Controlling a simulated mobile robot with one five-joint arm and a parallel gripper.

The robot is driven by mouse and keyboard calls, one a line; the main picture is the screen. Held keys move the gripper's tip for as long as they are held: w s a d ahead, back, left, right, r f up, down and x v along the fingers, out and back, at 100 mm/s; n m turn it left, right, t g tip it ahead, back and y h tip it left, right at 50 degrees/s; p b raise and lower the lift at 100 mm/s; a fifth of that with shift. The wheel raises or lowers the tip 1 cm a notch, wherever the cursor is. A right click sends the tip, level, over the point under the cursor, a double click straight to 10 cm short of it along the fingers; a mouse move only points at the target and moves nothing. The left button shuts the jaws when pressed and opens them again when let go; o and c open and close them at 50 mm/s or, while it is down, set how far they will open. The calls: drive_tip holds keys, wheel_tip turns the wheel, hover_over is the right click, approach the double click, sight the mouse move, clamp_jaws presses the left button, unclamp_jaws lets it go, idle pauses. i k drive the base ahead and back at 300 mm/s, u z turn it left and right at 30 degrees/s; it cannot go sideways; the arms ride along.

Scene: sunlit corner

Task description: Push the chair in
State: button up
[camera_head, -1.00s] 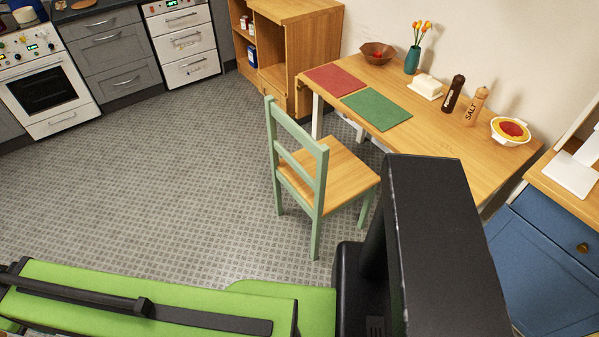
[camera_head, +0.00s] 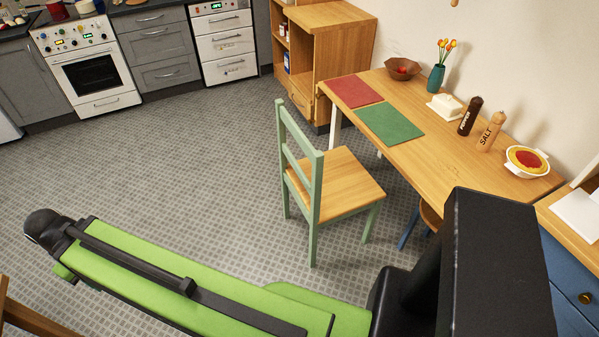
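The chair (camera_head: 336,184) has a pale green frame and a light wood seat. It stands upright on the floor by the near left side of the wooden table (camera_head: 452,152), its slatted back (camera_head: 300,166) towards the left. The seat stands mostly out from the tabletop, with a strip of floor showing between the seat and the table's near edge. My green and black arm crosses the bottom of the view, apart from the chair in the picture. My gripper is not in view.
A second seat with blue legs (camera_head: 409,228) shows partly under the table, behind my black body part. A wooden cabinet (camera_head: 335,55) stands beyond the table. A brown wooden piece (camera_head: 32,320) is at the lower left. Tiled floor (camera_head: 190,150) is clear left of the chair.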

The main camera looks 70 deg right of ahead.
sight(331, 186)
drive_tip(key=i, duration=0.85)
drive_tip(key=u, duration=0.05)
